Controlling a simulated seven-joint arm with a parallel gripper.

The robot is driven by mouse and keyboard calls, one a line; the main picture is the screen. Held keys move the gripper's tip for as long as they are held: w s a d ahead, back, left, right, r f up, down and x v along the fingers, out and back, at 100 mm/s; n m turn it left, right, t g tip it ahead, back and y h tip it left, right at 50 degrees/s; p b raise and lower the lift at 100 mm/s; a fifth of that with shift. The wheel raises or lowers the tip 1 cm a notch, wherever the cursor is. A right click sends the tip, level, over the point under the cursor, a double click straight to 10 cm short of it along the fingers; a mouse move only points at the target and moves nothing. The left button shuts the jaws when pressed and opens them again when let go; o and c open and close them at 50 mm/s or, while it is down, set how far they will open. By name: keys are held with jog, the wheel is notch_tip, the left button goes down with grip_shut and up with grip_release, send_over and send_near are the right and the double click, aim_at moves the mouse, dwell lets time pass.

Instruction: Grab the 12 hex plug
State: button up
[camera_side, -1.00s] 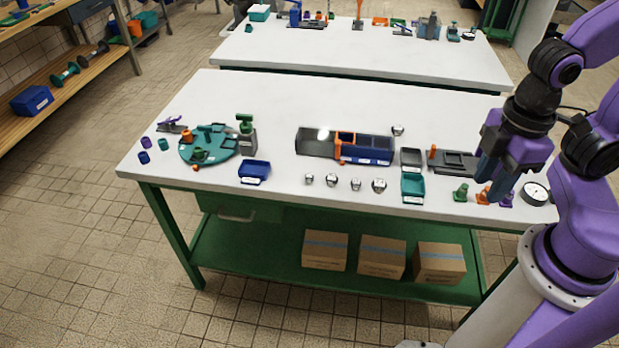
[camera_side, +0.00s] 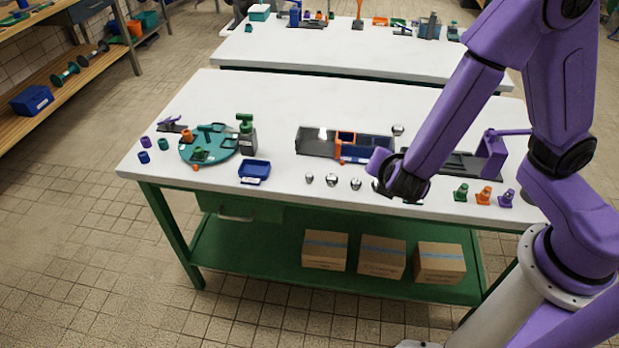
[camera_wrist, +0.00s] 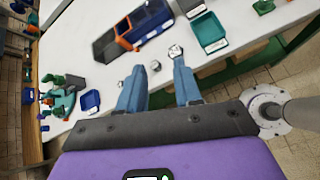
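Several shiny metal hex plugs stand in a row along the table's front; the side view shows the left three, including one at the left end (camera_side: 309,178) and one at the right (camera_side: 356,184). The rightmost is mostly hidden behind my wrist. No size marks are readable, so I cannot tell which is the 12. In the wrist view, my gripper (camera_wrist: 158,66) is open and empty, its two blue fingers apart. One hex plug (camera_wrist: 155,66) shows between the fingertips, and another (camera_wrist: 175,50) just beyond the right fingertip. My fingers are hidden in the side view.
A dark rail with blue and orange bins (camera_side: 368,148) lies behind the plugs. A teal bin (camera_wrist: 208,32) is near the right finger. Green, orange and purple cone-like pieces (camera_side: 483,196) stand right. A blue tray (camera_side: 254,171) and teal turntable (camera_side: 222,150) are left.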

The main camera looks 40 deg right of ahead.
jog(key=w+a+f+n+t+y, duration=0.1)
jog(key=w+a+f+n+t, duration=0.3)
jog(key=a+f+n, duration=0.15)
jog(key=n+t+y, duration=0.1)
jog(key=n+y, duration=0.1)
jog(key=n, duration=0.2)
send_near(310, 175)
jog(key=x, duration=1)
jog(key=shift+a, duration=0.1)
grip_shut()
